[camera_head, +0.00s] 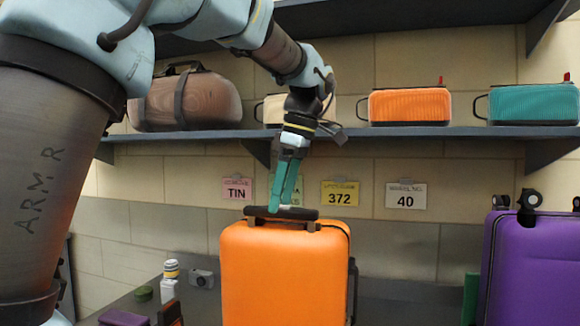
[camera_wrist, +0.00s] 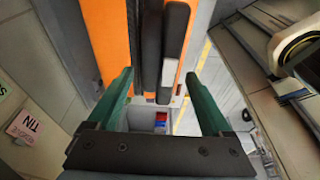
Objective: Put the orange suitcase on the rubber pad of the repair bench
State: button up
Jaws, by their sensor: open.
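The orange suitcase (camera_head: 283,268) stands upright in the lower middle of the head view, with a dark handle (camera_head: 262,212) on top. My gripper (camera_head: 285,203) points down from above, its green fingers at the handle. In the wrist view, the open fingers (camera_wrist: 158,76) lie on either side of the dark handle (camera_wrist: 172,45), with the suitcase's orange shell (camera_wrist: 102,30) beyond. Whether the fingers touch the handle cannot be told. The rubber pad of the repair bench cannot be made out.
A purple suitcase (camera_head: 535,270) stands at the right. A wall shelf (camera_head: 420,131) behind holds a brown bag (camera_head: 205,100), an orange ribbed case (camera_head: 410,105) and a teal case (camera_head: 532,103). A dark surface at lower left holds a bottle (camera_head: 170,285) and a camera (camera_head: 202,279).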

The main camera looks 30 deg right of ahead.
jog(key=v, duration=0.9)
jog(key=shift+r, duration=0.2)
